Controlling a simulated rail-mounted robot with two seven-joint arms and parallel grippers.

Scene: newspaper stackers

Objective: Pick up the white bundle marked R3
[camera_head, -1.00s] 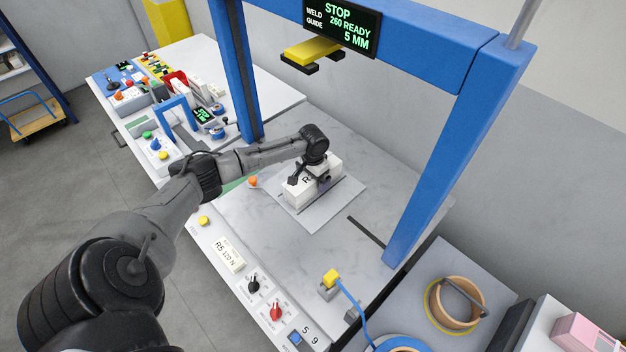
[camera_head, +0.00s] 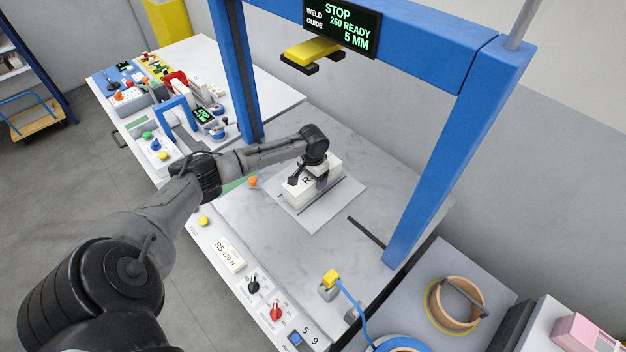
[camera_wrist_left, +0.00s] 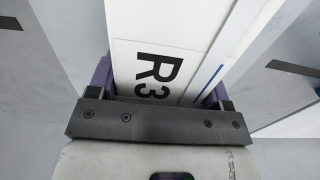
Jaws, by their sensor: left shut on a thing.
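The white bundle marked R3 (camera_head: 302,195) sits on a pale square plate (camera_head: 317,217) on the grey table under the blue frame. My left gripper (camera_head: 320,182) is over the bundle and shut on it. In the left wrist view the bundle (camera_wrist_left: 185,35), with black R3 lettering and a blue stripe, lies between the fingers of the left gripper (camera_wrist_left: 158,98). The head view is too small to tell whether the bundle touches the plate. The arm hides part of the bundle's top. My right gripper is not in view.
A blue frame (camera_head: 440,150) with a STOP display (camera_head: 342,27) and a yellow block (camera_head: 312,50) arches over the table. An orange knob (camera_head: 253,182) is left of the plate. A yellow-topped post (camera_head: 331,278) with a blue cable stands at the front. A side table (camera_head: 205,55) holds several items.

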